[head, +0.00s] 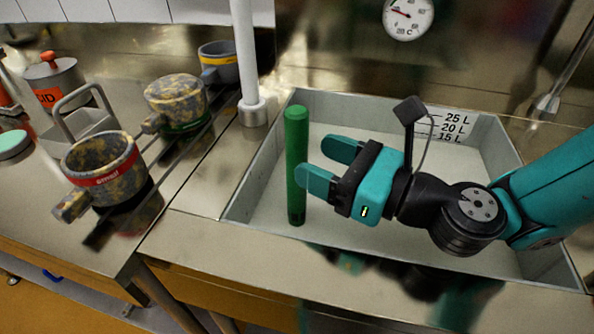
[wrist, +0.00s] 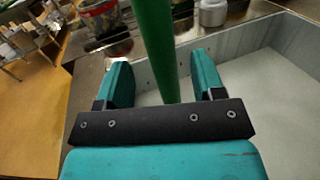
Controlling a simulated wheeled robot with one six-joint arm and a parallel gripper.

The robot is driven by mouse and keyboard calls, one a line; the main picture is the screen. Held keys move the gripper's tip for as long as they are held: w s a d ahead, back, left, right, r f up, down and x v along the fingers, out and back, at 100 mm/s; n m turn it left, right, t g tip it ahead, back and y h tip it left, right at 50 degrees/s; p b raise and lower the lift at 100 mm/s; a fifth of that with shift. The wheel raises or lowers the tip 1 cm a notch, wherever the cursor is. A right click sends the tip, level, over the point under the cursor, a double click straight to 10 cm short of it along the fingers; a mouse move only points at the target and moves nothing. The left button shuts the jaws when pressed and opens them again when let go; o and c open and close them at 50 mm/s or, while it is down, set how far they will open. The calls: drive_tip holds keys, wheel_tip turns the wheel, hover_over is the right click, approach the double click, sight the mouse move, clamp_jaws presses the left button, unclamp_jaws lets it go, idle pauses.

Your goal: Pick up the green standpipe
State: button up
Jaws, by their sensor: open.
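The green standpipe (head: 296,165) stands upright in the left part of the grey sink basin (head: 250,190) in the head view. My gripper (head: 330,163) is open, reaching in from the right above the basin, with its teal fingers pointing left towards the standpipe. In the wrist view the standpipe (wrist: 157,45) rises in front of and between the two fingers of my gripper (wrist: 160,80), seemingly near the fingertips. I cannot tell whether a finger touches it. The foot of the standpipe is partly hidden by the gripper body in the wrist view.
A white vertical pipe (head: 245,60) stands at the basin's back left corner. On the left counter are mottled moulds (head: 105,165) and (head: 175,97) another mould, a grey-blue pot (head: 218,62) and a lidded can (head: 55,82). A thermometer dial (head: 407,15) hangs on the wall.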

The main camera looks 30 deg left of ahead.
sight(286, 143)
drive_tip(key=shift+a, duration=0.65)
drive_tip(key=a, duration=0.1)
drive_tip(key=a+p, duration=0.1)
drive_tip(key=a, duration=0.3)
drive_tip(key=shift+w+r+p, duration=0.1)
drive_tip(key=shift+r+p, duration=0.15)
drive_tip(key=shift+p, duration=0.05)
clamp_jaws()
